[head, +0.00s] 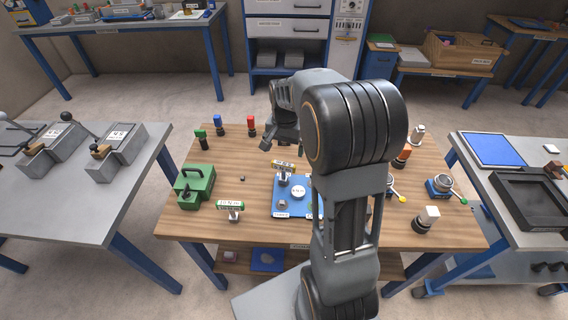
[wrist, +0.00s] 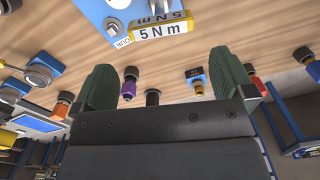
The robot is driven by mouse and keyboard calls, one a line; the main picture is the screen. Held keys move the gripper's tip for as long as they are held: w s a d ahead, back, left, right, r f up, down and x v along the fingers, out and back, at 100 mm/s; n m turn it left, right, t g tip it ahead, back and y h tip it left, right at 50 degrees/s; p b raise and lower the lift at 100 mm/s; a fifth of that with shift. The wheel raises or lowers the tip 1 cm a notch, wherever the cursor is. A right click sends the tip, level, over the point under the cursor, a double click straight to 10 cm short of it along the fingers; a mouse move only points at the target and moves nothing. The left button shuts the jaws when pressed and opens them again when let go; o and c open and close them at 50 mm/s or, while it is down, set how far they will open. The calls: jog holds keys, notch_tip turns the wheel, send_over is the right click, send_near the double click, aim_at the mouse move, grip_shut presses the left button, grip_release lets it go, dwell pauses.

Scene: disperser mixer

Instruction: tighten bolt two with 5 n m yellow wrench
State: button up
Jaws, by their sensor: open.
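The yellow wrench (head: 283,166) has a "5 N m" label and sits at the far left corner of the blue plate (head: 293,209). In the wrist view the yellow wrench (wrist: 163,28) shows large at the top, beside the blue plate (wrist: 92,12). A bolt (head: 283,204) with a white tag sits at the plate's near left corner. Which bolt is number two I cannot tell. My gripper (head: 284,138) is above the far side of the wrench. Its two green fingers (wrist: 164,82) are apart with nothing between them. My arm hides the plate's right part.
A green wrench (head: 230,206) stands left of the plate, beside a green box (head: 194,187). Red, blue and green-topped pieces stand at the table's far left.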

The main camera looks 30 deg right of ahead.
aim_at(285, 163)
notch_tip(285, 163, down, 10)
jog(key=shift+f, duration=0.2)
jog(key=shift+c, duration=0.5)
jog(key=c, duration=0.6)
jog(key=m, duration=0.5)
jog(key=shift+s+m, duration=0.1)
jog(key=shift+m, duration=0.3)
jog(key=shift+c, duration=0.2)
jog(key=m, duration=0.5)
jog(key=shift+s+m, duration=0.15)
jog(key=shift+m, duration=0.15)
